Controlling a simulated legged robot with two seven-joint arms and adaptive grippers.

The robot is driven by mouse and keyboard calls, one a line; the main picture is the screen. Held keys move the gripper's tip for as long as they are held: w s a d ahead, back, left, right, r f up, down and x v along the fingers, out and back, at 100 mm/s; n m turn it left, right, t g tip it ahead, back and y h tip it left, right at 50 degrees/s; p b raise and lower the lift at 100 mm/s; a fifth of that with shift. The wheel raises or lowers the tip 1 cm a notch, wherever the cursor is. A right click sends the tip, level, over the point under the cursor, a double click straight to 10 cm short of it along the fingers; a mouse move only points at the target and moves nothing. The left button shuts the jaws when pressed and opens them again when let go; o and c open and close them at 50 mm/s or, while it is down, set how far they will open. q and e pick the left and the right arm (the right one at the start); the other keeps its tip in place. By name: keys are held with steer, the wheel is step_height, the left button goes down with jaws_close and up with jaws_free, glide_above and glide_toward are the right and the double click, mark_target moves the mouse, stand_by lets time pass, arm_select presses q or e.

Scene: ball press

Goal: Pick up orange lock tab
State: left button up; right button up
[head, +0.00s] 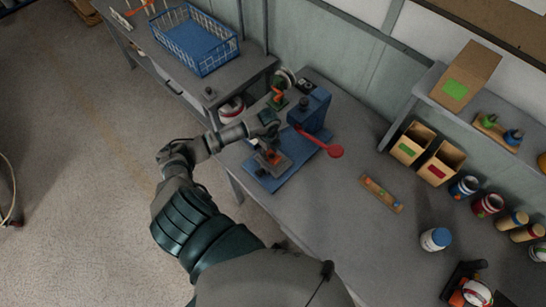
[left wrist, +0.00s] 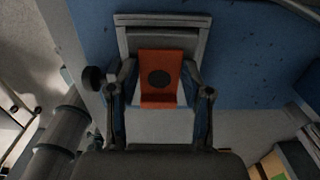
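The orange lock tab (left wrist: 160,70) has a dark round spot and sits in a grey frame (left wrist: 163,20) on the blue plate of the press. In the head view the orange lock tab (head: 274,158) shows small on the blue press base (head: 292,165), just below my gripper. My left gripper (head: 270,145) is open, pointing down over it. In the left wrist view the fingers of my left gripper (left wrist: 160,88) stand on either side of the tab, with narrow gaps visible. My right gripper is not in view.
The press's blue column (head: 313,110) and red-ended lever (head: 335,151) stand close on the right. A blue wire basket (head: 197,42) is at the back left. A small wooden block (head: 381,194), a blue-white jar (head: 436,239) and cardboard bins (head: 440,163) lie further right.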

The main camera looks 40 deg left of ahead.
arm_select(q)
steer(key=shift+c, duration=1.2)
